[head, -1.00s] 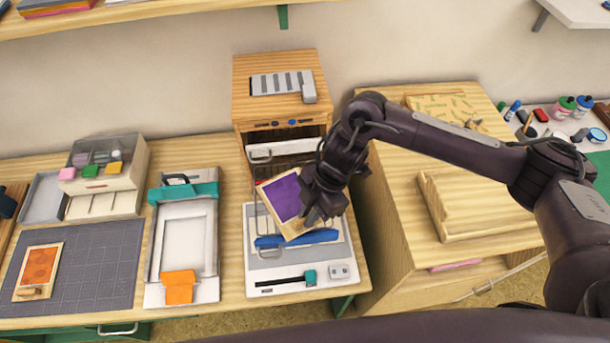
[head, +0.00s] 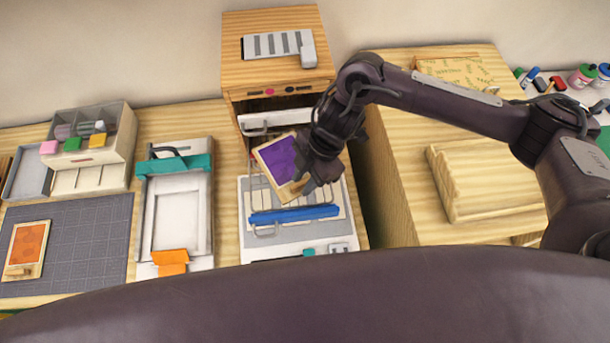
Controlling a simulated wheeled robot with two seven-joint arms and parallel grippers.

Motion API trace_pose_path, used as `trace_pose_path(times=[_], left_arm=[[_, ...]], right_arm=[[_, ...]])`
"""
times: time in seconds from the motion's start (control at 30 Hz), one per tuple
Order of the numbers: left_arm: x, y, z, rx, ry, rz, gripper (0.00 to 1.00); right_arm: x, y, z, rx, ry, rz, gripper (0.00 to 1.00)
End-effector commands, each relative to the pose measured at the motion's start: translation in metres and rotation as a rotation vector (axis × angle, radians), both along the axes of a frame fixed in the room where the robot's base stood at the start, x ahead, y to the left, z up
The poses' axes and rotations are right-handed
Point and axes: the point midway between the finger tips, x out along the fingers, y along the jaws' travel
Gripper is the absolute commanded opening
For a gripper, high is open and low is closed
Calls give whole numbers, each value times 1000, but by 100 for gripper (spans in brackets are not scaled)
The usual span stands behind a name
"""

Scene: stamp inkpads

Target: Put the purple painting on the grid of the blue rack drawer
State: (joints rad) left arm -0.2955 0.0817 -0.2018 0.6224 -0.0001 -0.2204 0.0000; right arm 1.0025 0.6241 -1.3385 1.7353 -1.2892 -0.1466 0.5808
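The purple painting (head: 281,157), a purple sheet on a pale wooden board, is tilted in my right gripper (head: 304,186). The gripper seems shut on its right edge. The painting is in front of the wooden cabinet (head: 231,77), above a pulled-out rack with a blue front bar (head: 295,214), which looks like the blue rack drawer. The painting and gripper hide most of its grid, and I cannot tell whether they touch it. My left gripper is out of view; only a dark arm link of mine crosses the bottom.
A white press (head: 262,245) lies under the rack. A wooden cabinet (head: 400,190) stands at the right.

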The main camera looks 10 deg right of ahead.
Motion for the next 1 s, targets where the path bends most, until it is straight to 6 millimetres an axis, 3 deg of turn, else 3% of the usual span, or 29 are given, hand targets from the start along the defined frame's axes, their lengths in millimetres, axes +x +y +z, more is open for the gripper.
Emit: trace_pose_path(times=[0.33, 0.47, 0.8, 1.0], left_arm=[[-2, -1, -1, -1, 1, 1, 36], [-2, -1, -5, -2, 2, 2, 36], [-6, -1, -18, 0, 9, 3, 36], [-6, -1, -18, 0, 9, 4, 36]], right_arm=[[1, 0, 1, 1, 0, 0, 34], [3, -4, 11, 3, -5, 0, 34], [14, -30, 78, 0, -8, 0, 34], [17, -39, 102, 1, -4, -1, 34]])
